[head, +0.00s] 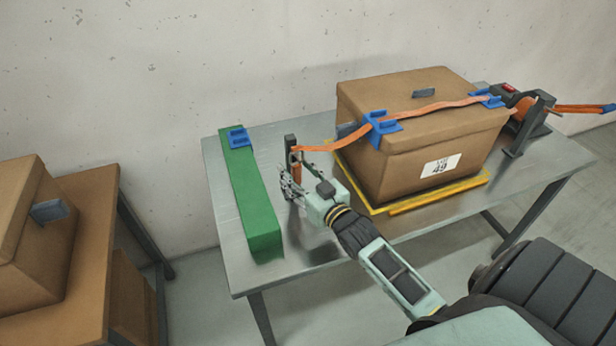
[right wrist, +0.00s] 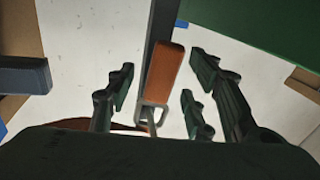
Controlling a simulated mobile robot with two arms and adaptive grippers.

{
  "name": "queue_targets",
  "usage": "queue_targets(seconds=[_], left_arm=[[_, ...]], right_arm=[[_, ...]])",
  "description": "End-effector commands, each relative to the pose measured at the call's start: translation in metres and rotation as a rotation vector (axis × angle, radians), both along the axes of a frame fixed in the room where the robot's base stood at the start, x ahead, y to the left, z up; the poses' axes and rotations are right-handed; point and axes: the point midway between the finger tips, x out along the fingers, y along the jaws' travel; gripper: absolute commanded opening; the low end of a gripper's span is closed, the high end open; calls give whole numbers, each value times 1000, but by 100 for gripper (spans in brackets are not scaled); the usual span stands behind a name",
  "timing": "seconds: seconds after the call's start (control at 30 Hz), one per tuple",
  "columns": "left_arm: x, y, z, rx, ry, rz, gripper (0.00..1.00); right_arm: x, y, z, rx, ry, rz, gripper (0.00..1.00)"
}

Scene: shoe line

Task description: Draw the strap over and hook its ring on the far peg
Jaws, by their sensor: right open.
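The orange strap (head: 345,138) runs from the reel (head: 528,112) at right, over the cardboard box (head: 425,125) through two blue guides, to a dark upright peg post (head: 290,153) at the table's left part. Its end tab hangs beside the post. In the right wrist view the orange tab (right wrist: 165,70) and a grey metal ring (right wrist: 152,116) show against the dark post (right wrist: 160,28). I cannot tell whether the ring is around the peg. My right gripper (head: 293,183) is open, its fingers (right wrist: 158,95) on either side of the tab, apart from it. My left gripper is out of view.
A green bar (head: 250,195) with a blue clip (head: 238,138) lies left of the post. The box sits on a yellow-edged base (head: 440,199) on the metal table (head: 225,240). Another box (head: 35,235) stands on a brown table at left.

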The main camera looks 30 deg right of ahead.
Motion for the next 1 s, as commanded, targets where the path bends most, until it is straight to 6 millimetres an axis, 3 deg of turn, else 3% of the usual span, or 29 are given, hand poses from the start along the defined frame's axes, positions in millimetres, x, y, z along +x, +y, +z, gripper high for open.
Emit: queue_targets(seconds=[0.5, 0.7, 1.0], left_arm=[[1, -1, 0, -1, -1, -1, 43], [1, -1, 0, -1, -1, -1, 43], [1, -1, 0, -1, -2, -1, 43]], right_arm=[[-94, 2, -2, 2, 6, 2, 48], [-107, 2, -1, 1, 4, 2, 48], [-109, 2, -1, 1, 3, 2, 48]])
